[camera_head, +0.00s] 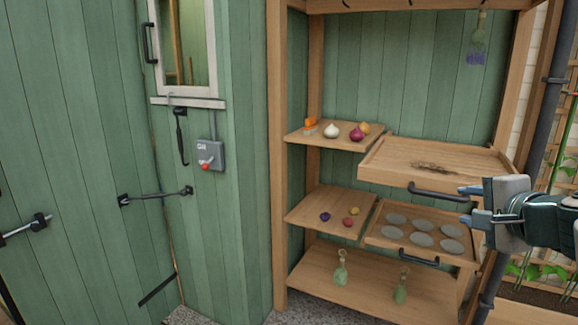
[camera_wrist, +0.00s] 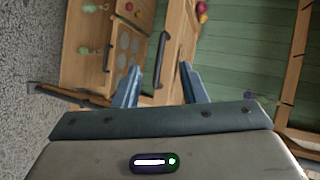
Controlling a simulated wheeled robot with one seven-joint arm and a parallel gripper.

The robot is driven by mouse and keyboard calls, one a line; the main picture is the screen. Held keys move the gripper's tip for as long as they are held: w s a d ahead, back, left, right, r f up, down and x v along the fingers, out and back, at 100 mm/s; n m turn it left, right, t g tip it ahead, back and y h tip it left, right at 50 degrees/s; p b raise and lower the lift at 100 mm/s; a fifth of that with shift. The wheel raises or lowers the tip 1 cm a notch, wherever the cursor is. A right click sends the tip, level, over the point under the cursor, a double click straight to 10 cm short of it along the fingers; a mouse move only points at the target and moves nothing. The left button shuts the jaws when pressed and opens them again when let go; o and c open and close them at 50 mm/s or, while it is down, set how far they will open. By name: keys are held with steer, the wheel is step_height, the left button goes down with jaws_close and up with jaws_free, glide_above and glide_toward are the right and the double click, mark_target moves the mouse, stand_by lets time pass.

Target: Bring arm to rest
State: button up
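My gripper (camera_head: 466,205) is at the right of the head view, in front of the shelf unit and close to the handle of the upper drawer. Its two blue-grey fingers stand apart with nothing between them. In the wrist view the gripper (camera_wrist: 162,85) also shows open, with the dark drawer handle (camera_wrist: 162,60) beyond the fingertips. I cannot tell whether a finger touches the handle. My arm reaches in from the right edge of the head view.
The lower drawer (camera_head: 376,238) has several grey discs. A dark pipe (camera_head: 550,100) runs at right.

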steer(key=s+a+f+n+g+p, duration=0.4)
steer(key=s+a+n+g+p, duration=0.1)
steer(key=s+a+n+p, duration=0.1)
steer(key=s+a+f+n+g+h+p, duration=0.1)
steer(key=s+a+f+n+g+p, duration=0.3)
steer(key=a+n, duration=0.6)
steer(key=s+a+g+p, duration=0.1)
steer(key=s+g+p, duration=0.1)
steer(key=s+p, duration=0.1)
steer(key=shift+s+a+p, duration=0.15)
steer(key=shift+s+p, duration=0.1)
steer(key=shift+p, duration=0.3)
